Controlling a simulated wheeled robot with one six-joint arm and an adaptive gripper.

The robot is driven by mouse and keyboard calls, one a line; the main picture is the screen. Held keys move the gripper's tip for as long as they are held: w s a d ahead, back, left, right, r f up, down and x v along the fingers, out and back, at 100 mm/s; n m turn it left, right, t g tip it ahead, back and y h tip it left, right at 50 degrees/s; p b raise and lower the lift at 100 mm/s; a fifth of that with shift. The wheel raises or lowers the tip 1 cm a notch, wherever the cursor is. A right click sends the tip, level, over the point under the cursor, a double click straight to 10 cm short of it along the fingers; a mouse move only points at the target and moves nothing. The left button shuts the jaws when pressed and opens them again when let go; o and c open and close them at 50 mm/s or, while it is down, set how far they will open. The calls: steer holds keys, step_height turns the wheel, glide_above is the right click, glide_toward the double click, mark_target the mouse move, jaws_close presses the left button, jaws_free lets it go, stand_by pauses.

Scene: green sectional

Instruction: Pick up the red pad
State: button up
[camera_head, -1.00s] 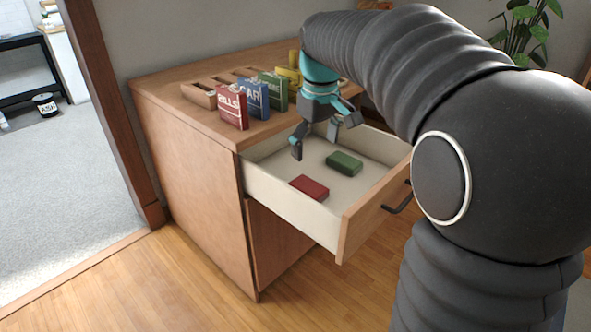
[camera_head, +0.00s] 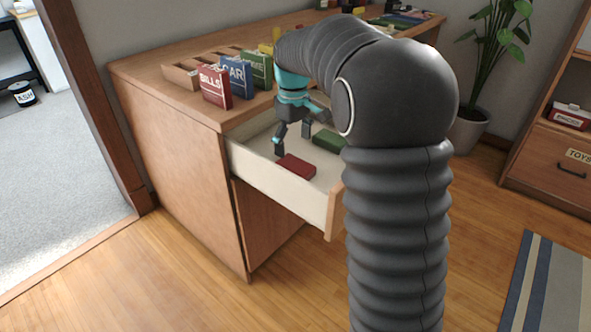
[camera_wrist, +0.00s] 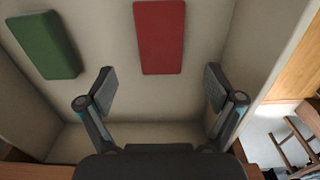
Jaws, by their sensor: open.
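The red pad (camera_head: 296,166) lies flat on the floor of the open drawer (camera_head: 279,184), near its left side wall in the head view. In the wrist view the red pad (camera_wrist: 160,38) is beyond the fingertips, roughly centred between them. My gripper (camera_head: 292,146) hangs over the drawer, pointing down, close to the red pad. It also shows in the wrist view (camera_wrist: 159,90), with its two fingers spread and nothing between them. A green pad (camera_head: 328,141) lies beside the red one; it also shows in the wrist view (camera_wrist: 45,44).
The drawer sticks out of a wooden cabinet (camera_head: 180,165). My arm hides the drawer's right part. Open floor lies in front.

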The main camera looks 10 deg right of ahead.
mark_target(295, 164)
steer(key=shift+s+d+f, duration=0.1)
steer(key=shift+s+f, duration=0.1)
steer(key=shift+f, duration=1.25)
steer(key=shift+s+d+f, duration=0.1)
steer(key=shift+s+f, duration=0.05)
steer(key=shift+f, duration=1.25)
steer(key=shift+c, duration=0.3)
steer(key=c, duration=1.1)
steer(key=shift+r, duration=0.1)
